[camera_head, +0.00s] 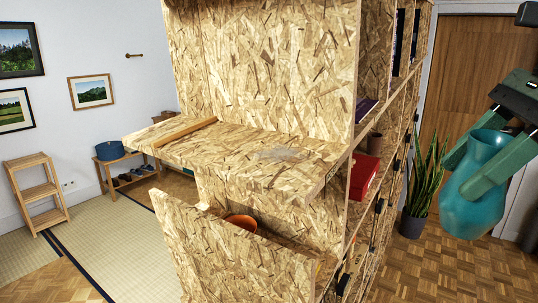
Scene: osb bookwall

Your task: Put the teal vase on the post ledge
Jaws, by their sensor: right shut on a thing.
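The teal vase (470,217) is at the right of the view, held in the air, roughly upright with its open mouth up. My right gripper (472,167) is shut on the vase, its green fingers on either side of the upper body. The flat OSB ledge (240,143) juts out from the OSB bookwall in the middle of the view, and I take it as the post ledge. The vase is well to the right of it, apart from it. A pale grey patch (285,155) shows on the ledge; I cannot tell what it is. My left gripper is not in view.
A wooden bar (186,132) lies across the ledge's left part. The OSB back panel (270,60) rises behind it. Side shelves hold a red box (362,176). Below are an orange bowl (241,222) and a low OSB panel (230,255). A potted plant (425,175) stands right.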

